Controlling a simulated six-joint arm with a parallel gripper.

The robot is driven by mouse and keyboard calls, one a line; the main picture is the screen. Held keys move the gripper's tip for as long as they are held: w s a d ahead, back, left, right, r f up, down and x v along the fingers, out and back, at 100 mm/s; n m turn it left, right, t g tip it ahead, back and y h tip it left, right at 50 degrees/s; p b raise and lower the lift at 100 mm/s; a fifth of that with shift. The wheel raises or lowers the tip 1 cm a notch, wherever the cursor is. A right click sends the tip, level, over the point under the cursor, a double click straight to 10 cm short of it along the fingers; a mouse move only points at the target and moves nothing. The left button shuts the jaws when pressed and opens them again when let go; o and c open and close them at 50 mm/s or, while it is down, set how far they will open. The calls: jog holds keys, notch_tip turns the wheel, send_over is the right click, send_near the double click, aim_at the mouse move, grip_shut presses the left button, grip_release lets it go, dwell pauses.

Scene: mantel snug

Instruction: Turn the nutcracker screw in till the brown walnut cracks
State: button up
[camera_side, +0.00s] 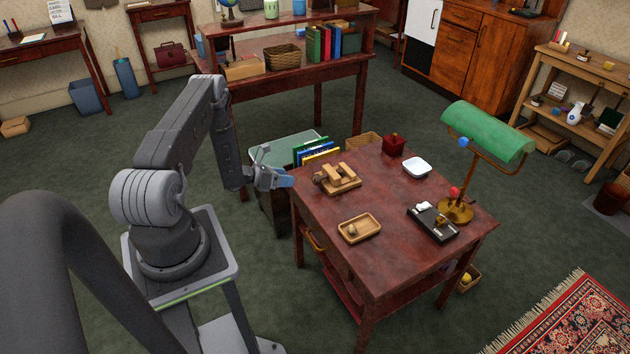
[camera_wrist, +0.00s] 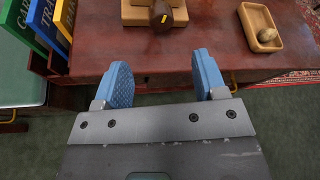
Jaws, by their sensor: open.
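The wooden nutcracker (camera_side: 342,179) sits on the table near its left edge. Its dark brown screw knob (camera_wrist: 162,14) with a yellow mark faces my gripper and shows at the top of the wrist view, partly cut off by the frame. No walnut can be made out inside the nutcracker. A pale brownish nut (camera_side: 352,231) lies in a small wooden tray (camera_side: 371,239); it also shows in the wrist view (camera_wrist: 267,35). My gripper (camera_side: 285,181) has blue fingers. It is open and empty, at the table's left edge, short of the knob and not touching it.
Upright books (camera_side: 316,152) stand left of the table beside a pale green-topped stand (camera_side: 285,147).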

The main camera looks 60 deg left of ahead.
aim_at(314, 181)
jog(key=x, duration=1.1)
jog(key=shift+w+f, duration=0.15)
jog(key=shift+w, duration=0.25)
jog(key=shift+c, duration=0.5)
jog(key=c, duration=0.8)
jog(key=shift+d+m+y, duration=0.1)
jog(key=shift+m+y, duration=0.2)
jog(key=m+y, duration=0.2)
jog(key=m, duration=0.1)
jog(key=m+y, duration=0.2)
jog(key=m, duration=0.1)
jog(key=shift+m+y, duration=0.4)
jog(key=o, duration=0.9)
